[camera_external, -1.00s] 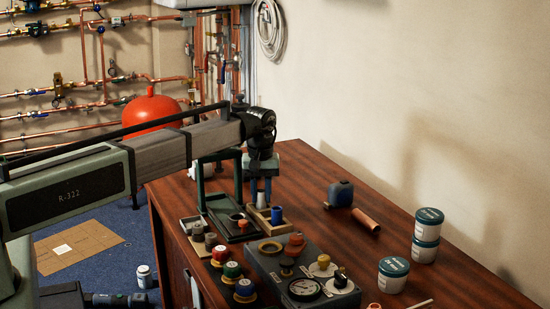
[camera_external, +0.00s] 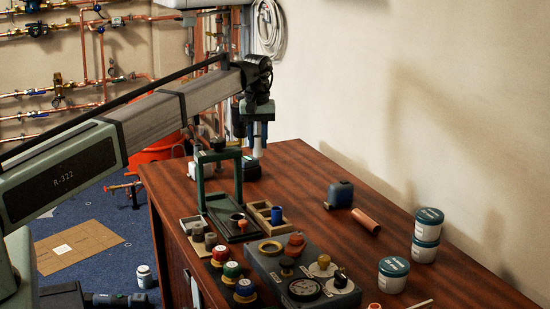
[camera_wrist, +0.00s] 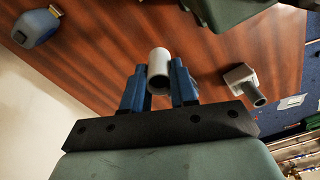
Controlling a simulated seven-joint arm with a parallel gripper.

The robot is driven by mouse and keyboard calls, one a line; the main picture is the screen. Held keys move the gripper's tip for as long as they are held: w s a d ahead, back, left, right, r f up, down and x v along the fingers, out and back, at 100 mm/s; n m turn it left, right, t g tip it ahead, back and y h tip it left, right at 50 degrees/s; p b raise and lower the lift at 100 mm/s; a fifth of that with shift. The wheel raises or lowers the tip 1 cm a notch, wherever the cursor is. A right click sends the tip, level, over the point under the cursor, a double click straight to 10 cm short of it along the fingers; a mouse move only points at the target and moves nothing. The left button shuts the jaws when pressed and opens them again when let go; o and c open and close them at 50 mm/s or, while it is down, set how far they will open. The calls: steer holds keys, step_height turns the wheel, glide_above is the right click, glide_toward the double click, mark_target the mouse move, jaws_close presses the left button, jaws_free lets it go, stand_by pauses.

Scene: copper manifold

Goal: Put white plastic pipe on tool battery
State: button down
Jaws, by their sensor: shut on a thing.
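The white plastic pipe (camera_external: 257,148) is upright between the blue fingers of my gripper (camera_external: 257,136), above the far end of the wooden table. In the wrist view, my gripper (camera_wrist: 158,88) is shut on the pipe (camera_wrist: 158,62), seen nearly end-on. A dark block that looks like the tool battery (camera_external: 251,169) lies on the table just below the pipe, partly hidden by the green stand. I cannot tell exactly how far apart they are. I cannot make out the battery in the wrist view.
A green stand (camera_external: 202,178) rises close by, in front of the gripper. A grey fitting (camera_wrist: 243,80) lies near the table edge. A blue tape measure (camera_external: 340,194) and copper pipe (camera_external: 366,220) lie to the right. Bare table (camera_external: 295,168) lies between stand and tape measure.

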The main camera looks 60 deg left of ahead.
steer(key=w+a+r, duration=0.1)
steer(key=a+r, duration=0.1)
steer(key=a, duration=0.5)
steer(key=w+a+r, duration=0.2)
steer(key=a, duration=0.5)
glide_above(248, 158)
step_height(248, 158, down, 10)
steer(key=shift+s+f, duration=0.1)
steer(key=shift+f, duration=0.05)
steer(key=shift+f, duration=0.1)
steer(key=c, duration=0.9)
jaws_free()
step_height(248, 158, up, 12)
steer(key=shift+d+r, duration=0.15)
